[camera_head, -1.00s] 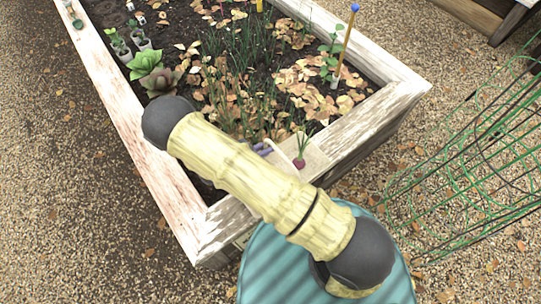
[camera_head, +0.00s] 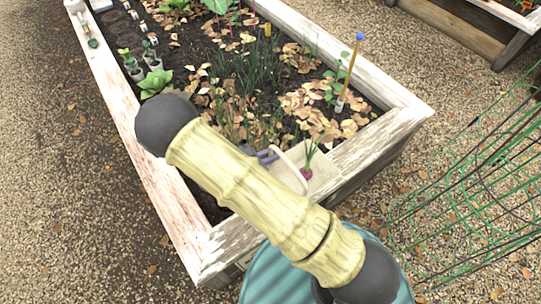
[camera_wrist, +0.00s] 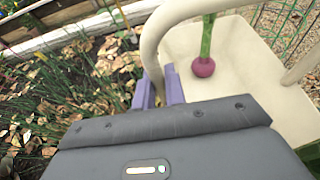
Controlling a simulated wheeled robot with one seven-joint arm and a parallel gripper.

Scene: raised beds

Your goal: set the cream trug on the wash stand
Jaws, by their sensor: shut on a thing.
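The cream trug (camera_wrist: 240,88) fills the right of the wrist view, with its curved handle arching up. A red-purple root with a green stem (camera_wrist: 204,66) stands inside it. In the head view the trug (camera_head: 323,168) shows partly behind my arm, over the near corner of the raised bed. My gripper (camera_wrist: 162,88) has purple fingers shut on the trug's handle at its near side; in the head view they are small beside the trug. I cannot make out the wash stand in either view.
A wooden raised bed (camera_head: 152,178) with pale, weathered boards holds soil, dry leaves and plants. A blue-topped stake (camera_head: 350,72) stands in it near the right side. Green wire cages (camera_head: 465,185) stand at the right. Gravel (camera_head: 75,200) is open at the left.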

